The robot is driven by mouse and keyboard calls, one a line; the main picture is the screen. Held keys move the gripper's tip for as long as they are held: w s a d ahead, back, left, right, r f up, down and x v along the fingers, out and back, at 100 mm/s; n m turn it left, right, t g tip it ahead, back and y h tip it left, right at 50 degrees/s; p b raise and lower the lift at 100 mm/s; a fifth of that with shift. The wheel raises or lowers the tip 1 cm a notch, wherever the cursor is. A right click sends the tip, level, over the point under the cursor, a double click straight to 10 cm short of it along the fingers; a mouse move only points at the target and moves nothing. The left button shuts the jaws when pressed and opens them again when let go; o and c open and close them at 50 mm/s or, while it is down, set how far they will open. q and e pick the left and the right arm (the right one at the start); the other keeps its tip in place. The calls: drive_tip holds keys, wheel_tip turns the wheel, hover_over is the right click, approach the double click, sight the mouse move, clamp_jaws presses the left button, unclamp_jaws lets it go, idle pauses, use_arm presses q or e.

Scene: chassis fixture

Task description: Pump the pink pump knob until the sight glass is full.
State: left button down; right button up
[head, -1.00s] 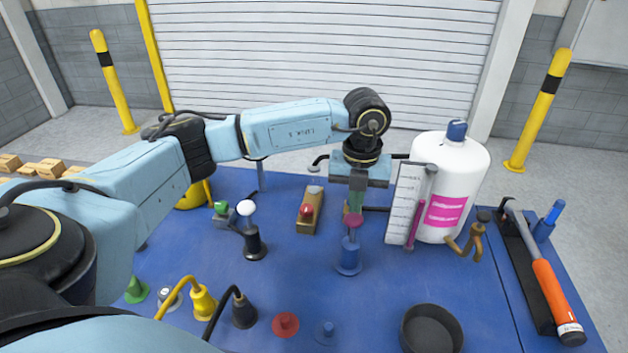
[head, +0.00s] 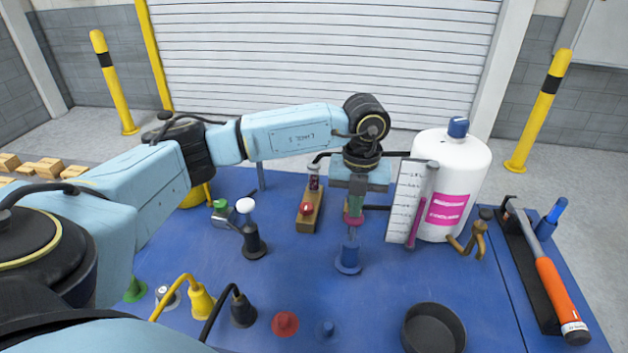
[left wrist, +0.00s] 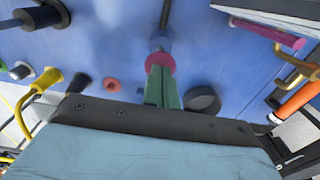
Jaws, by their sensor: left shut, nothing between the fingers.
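The pink pump knob (head: 352,219) sits on top of the blue pump (head: 349,252) on the blue bench. My left gripper (head: 354,208) is shut and empty, with its green fingertips directly over the knob. In the left wrist view the fingers (left wrist: 162,88) point at the pink knob (left wrist: 160,62) and seem to touch it; I cannot tell contact for sure. The sight glass (head: 424,200) is a slim upright tube beside a white scale plate (head: 404,200). Its lower part is pink and its upper part looks grey. My right gripper is not in view.
A white tank (head: 455,175) with a pink label stands behind the sight glass. A brass tap (head: 470,241) and a hammer (head: 545,265) are at the right. A black bowl (head: 433,328) is in front. A white-topped lever (head: 249,228) and a brown block (head: 309,212) are to the left.

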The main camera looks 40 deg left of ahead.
sight(354, 221)
use_arm(q)
drive_tip(key=shift+f+b, duration=1.6)
drive_tip(key=shift+f, duration=0.75)
wheel_tip(354, 221, up, 6)
drive_tip(key=p, duration=0.4)
drive_tip(key=shift+f, duration=0.35)
wheel_tip(354, 221, down, 5)
drive_tip(key=b, duration=0.3)
drive_tip(key=shift+f+b, duration=0.1)
drive_tip(key=shift+b, duration=0.3)
drive_tip(key=shift+r+p, duration=0.5)
drive_tip(key=shift+r, duration=0.05)
drive_tip(key=shift+r+p, duration=1.45)
drive_tip(key=shift+r, duration=0.75)
